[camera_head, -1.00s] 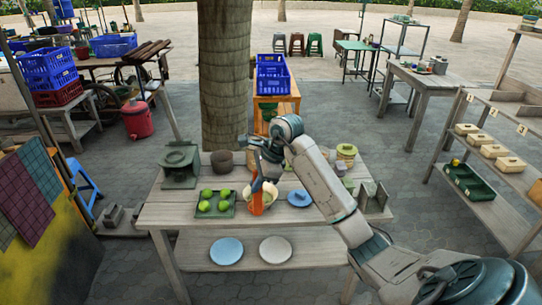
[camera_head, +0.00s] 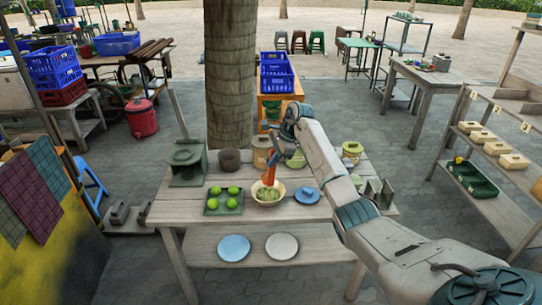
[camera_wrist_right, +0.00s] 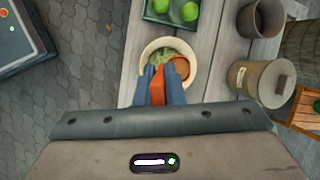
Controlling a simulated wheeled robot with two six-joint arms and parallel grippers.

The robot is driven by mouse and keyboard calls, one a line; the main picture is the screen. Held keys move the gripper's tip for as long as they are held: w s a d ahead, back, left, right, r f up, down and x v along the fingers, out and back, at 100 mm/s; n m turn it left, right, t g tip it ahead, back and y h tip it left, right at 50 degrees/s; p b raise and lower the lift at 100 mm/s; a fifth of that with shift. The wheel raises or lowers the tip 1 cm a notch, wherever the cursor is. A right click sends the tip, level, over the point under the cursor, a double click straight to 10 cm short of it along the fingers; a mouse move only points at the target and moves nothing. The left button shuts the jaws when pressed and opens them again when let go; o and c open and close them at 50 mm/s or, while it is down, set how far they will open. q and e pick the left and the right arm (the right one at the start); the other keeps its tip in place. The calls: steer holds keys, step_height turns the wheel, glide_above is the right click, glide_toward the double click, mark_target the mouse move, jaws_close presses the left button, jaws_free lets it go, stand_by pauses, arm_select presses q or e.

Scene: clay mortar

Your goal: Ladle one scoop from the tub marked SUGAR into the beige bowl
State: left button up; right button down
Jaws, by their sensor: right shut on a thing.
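The beige bowl (camera_head: 280,198) stands on the wooden table with green stuff in it. My right gripper (camera_head: 272,157) is above and behind the bowl, shut on the orange ladle (camera_head: 268,178). In the right wrist view the gripper (camera_wrist_right: 158,84) points at the bowl (camera_wrist_right: 146,54), and the ladle's round cup (camera_wrist_right: 181,67) shows over the bowl's right part. I cannot tell whether the cup touches the bowl or what it holds. A lidded tub (camera_wrist_right: 262,82) bears a label too small to read; it stands behind the bowl, partly covered by my arm in the head view. My left gripper is not in view.
A green tray (camera_head: 212,208) with several green fruits lies left of the bowl. A blue lid or plate (camera_head: 307,195) lies to its right. A dark pot (camera_head: 230,160) and a grey-green stove-like block (camera_head: 187,165) stand behind. A tub with a green lid (camera_head: 352,150) is at the right.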

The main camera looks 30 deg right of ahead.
arm_select(q)
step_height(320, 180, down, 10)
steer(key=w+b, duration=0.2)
steer(key=b, duration=0.9)
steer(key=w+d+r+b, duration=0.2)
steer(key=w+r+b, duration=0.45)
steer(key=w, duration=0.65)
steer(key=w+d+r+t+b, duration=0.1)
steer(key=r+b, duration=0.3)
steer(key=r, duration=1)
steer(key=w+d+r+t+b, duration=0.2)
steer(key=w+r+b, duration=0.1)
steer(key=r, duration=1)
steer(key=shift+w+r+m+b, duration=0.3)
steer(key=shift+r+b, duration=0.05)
steer(key=shift+b, duration=0.1)
arm_select(e)
steer(key=s+a+f+n+t+h, duration=0.1)
steer(key=s+a+f+n+t, duration=0.1)
steer(key=s+f+t, duration=0.7)
step_height(320, 180, down, 5)
steer(key=n+t, duration=0.1)
steer(key=t, duration=0.1)
steer(key=shift+s+a+r+t+h, duration=0.2)
steer(key=shift+a+t+h, duration=0.1)
steer(key=shift+a, duration=0.05)
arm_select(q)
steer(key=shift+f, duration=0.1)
